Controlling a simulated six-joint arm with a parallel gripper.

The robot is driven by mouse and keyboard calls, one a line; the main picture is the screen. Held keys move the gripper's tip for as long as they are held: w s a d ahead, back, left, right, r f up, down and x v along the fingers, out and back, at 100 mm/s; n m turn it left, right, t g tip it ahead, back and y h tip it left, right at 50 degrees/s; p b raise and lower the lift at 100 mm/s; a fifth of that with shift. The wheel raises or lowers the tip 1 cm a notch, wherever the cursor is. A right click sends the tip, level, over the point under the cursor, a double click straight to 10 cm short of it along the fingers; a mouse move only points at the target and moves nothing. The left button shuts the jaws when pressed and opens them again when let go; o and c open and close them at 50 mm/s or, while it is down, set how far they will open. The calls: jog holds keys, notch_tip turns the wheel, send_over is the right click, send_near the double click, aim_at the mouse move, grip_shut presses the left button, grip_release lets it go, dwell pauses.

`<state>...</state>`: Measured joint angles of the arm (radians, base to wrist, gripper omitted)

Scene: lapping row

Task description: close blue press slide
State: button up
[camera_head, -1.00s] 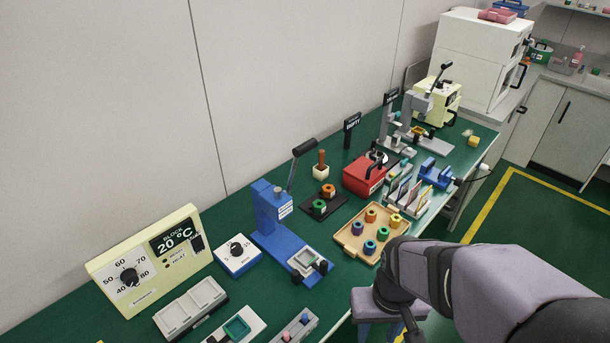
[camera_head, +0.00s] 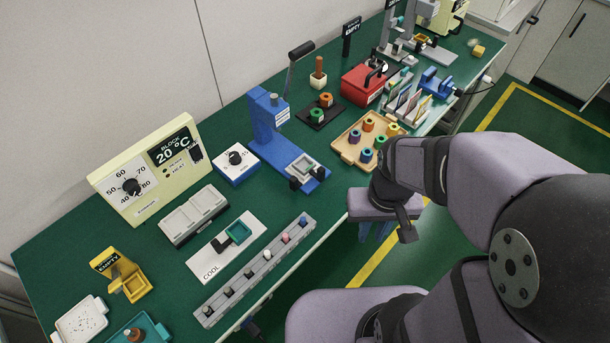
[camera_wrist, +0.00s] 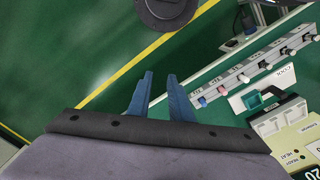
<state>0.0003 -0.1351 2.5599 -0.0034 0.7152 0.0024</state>
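The blue press (camera_head: 268,118) stands on the green bench with its long dark-handled lever (camera_head: 293,65) raised. Its slide (camera_head: 303,168), a small grey square tray with dark knobs at the front, sits at the front end of the blue base, out from under the press head. My gripper (camera_wrist: 160,74) is open and empty in the wrist view, its two blue fingers apart over the green floor. In the head view the fingers show partly below my wrist, right of the slide and off the bench's front edge. The press is not in the wrist view.
A wooden tray (camera_head: 347,150) of coloured rings lies right of the slide. A white dial box (camera_head: 236,177) stands left of the press. A grey rail (camera_head: 233,297) with several small pegs runs along the front edge. Open floor lies beyond the bench.

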jog(key=shift+w+d, duration=0.2)
grip_shut()
jog(key=w+d+f+m+t+h+p, duration=0.1)
jog(key=w+d+f+m+t+p, duration=0.15)
jog(key=w+d, duration=0.3)
jog(key=m+t+y+p, duration=0.4)
jog(key=m+y+p, duration=0.1)
jog(key=m+y, duration=0.25)
send_near(296, 183)
jog(key=shift+n, duration=0.5)
notch_tip(296, 183, down, 5)
jog(key=shift+r, duration=0.15)
jog(key=shift+w+a+r+p, duration=0.2)
jog(key=shift+w+a+p, duration=0.3)
jog(key=shift+w+a, duration=0.35)
jog(key=shift+w+a+f, duration=0.1)
jog(key=shift+w+a, duration=0.35)
jog(key=shift+w, duration=0.1)
jog(key=shift+w+a, duration=0.1)
